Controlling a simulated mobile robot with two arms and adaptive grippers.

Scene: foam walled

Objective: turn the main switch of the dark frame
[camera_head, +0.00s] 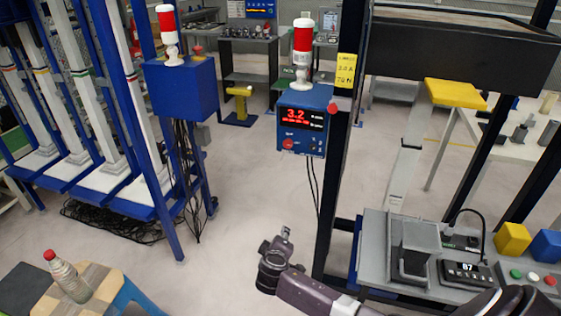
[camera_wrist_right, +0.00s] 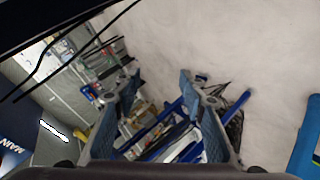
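The dark frame (camera_head: 340,170) stands right of centre in the head view. A blue control box (camera_head: 302,120) on it has a lit red "3.2" display and a red knob (camera_head: 288,144) at its lower left. A small red part (camera_head: 332,107) sits at the box's right edge. Which of these is the main switch is too small to read. My right gripper (camera_head: 278,243) is below the box, apart from it. In the wrist view its fingers (camera_wrist_right: 162,88) are spread with nothing between them. A blue surface (camera_wrist_right: 12,150) marked "MAIN" shows at that view's left edge. My left gripper is out of view.
Thin cables (camera_head: 313,185) hang beneath the box. A grey bench (camera_head: 375,255) with a keypad device (camera_head: 466,274) and buttons stands at right. A blue rack (camera_head: 165,215) stands at left, and a bottle (camera_head: 68,277) on a stool at lower left. Floor between is clear.

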